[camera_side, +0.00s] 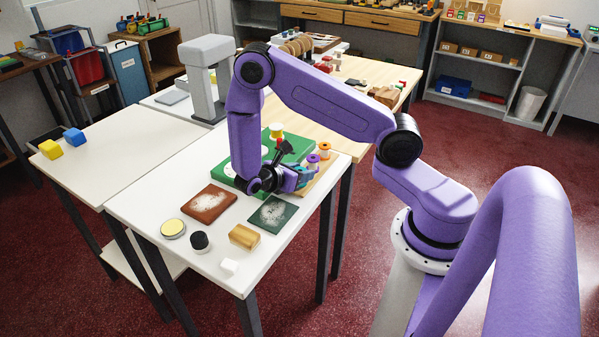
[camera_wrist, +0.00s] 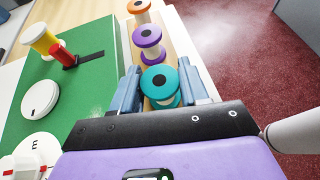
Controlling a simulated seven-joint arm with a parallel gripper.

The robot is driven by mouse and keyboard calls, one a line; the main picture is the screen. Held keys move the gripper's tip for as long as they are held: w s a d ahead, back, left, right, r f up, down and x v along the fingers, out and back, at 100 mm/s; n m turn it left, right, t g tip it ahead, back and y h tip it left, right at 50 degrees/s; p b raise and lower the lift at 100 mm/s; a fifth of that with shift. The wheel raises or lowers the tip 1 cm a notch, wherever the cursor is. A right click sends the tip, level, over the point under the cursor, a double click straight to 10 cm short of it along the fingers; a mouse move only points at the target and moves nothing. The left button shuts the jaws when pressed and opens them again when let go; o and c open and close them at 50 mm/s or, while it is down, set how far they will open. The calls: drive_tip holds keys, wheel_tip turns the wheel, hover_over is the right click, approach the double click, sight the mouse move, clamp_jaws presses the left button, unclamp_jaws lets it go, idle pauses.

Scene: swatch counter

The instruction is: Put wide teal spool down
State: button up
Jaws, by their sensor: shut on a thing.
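The teal spool (camera_wrist: 160,85), with white parts and a dark centre hole, stands upright between my gripper's fingers in the wrist view. My gripper (camera_wrist: 162,86) is shut on it, one finger at each side. In the side view my gripper (camera_side: 297,179) is low at the right edge of the white table, over or beside a wooden strip (camera_wrist: 183,48); the arm partly hides the spool there. I cannot tell whether the spool's base touches the strip. A purple spool (camera_wrist: 148,42) and an orange spool (camera_wrist: 138,8) stand in line beyond it, apart from it.
A green board (camera_wrist: 88,80) lies to the left, with a yellow-and-white piece (camera_wrist: 40,38), a red peg (camera_wrist: 64,54) and white discs.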

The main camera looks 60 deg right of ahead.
drive_tip(key=shift+f, duration=0.15)
drive_tip(key=o, duration=1)
drive_tip(key=shift+o, duration=0.2)
drive_tip(key=shift+r, duration=0.25)
drive_tip(key=v, duration=1.2)
drive_tip(key=s+a+r+m+y, duration=0.1)
drive_tip(key=s+a+r+y, duration=0.1)
drive_tip(key=s+r+y, duration=0.2)
drive_tip(key=s+a+r+m+t+y, duration=0.1)
drive_tip(key=s+r+y, duration=0.3)
drive_tip(key=s, duration=0.7)
drive_tip(key=s+a+r+m+t+y, duration=0.1)
drive_tip(key=s+a+r+y, duration=0.2)
drive_tip(key=s, duration=0.4)
drive_tip(key=shift+s+a+r+m+y, duration=0.25)
drive_tip(key=shift+r+y, duration=0.25)
drive_tip(key=shift+y, duration=0.7)
drive_tip(key=shift+w, duration=0.1)
